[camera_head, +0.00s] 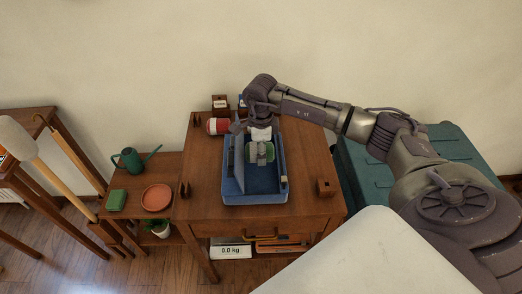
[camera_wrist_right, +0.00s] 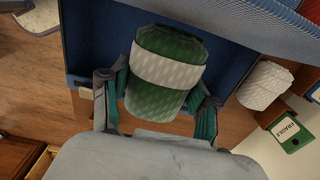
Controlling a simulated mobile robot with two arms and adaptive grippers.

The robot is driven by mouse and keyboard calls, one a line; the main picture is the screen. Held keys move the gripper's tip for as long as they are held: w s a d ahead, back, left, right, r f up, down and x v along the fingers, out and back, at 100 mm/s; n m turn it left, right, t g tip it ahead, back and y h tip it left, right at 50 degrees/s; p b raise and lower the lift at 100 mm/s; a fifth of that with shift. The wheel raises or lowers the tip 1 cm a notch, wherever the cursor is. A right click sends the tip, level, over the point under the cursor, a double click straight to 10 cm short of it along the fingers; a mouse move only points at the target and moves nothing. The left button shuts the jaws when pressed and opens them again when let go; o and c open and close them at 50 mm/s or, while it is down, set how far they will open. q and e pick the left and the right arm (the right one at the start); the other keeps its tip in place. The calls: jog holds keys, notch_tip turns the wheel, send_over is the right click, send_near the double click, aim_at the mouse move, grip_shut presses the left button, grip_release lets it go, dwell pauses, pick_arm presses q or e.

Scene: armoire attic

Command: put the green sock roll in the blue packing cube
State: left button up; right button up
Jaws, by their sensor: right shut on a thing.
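The green sock roll (camera_head: 262,153) with a pale band shows in the head view over the blue packing cube (camera_head: 254,198). My right gripper (camera_head: 260,146) is shut on it, reaching in from the back right. In the right wrist view the sock roll (camera_wrist_right: 166,74) sits between the two fingers of the gripper (camera_wrist_right: 158,95), with the blue cube (camera_wrist_right: 84,40) behind it. The cube is open, with its lid flap (camera_head: 238,165) standing up along the left side. I cannot tell whether the roll touches the cube's floor. My left gripper is not in view.
A red and white roll (camera_head: 218,126) lies behind the cube's left corner on the wooden table (camera_head: 205,160). A small wooden block (camera_head: 326,187) stands at the right. A low shelf at left holds a green watering can (camera_head: 130,160) and an orange dish (camera_head: 157,197).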

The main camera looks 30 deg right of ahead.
jog(key=shift+f+b, duration=1.75)
jog(key=shift+f, duration=0.35)
jog(key=shift+r, duration=0.15)
jog(key=shift+r+p, duration=1.05)
jog(key=shift+r, duration=0.5)
jog(key=shift+b, duration=0.35)
dwell(0.6)
jog(key=shift+f, duration=0.2)
jog(key=shift+f+b, duration=0.3)
jog(key=shift+b, duration=0.1)
jog(key=shift+f+b, duration=0.9)
jog(key=shift+f, duration=0.25)
jog(key=o, duration=1.2)
jog(key=shift+s, duration=0.1)
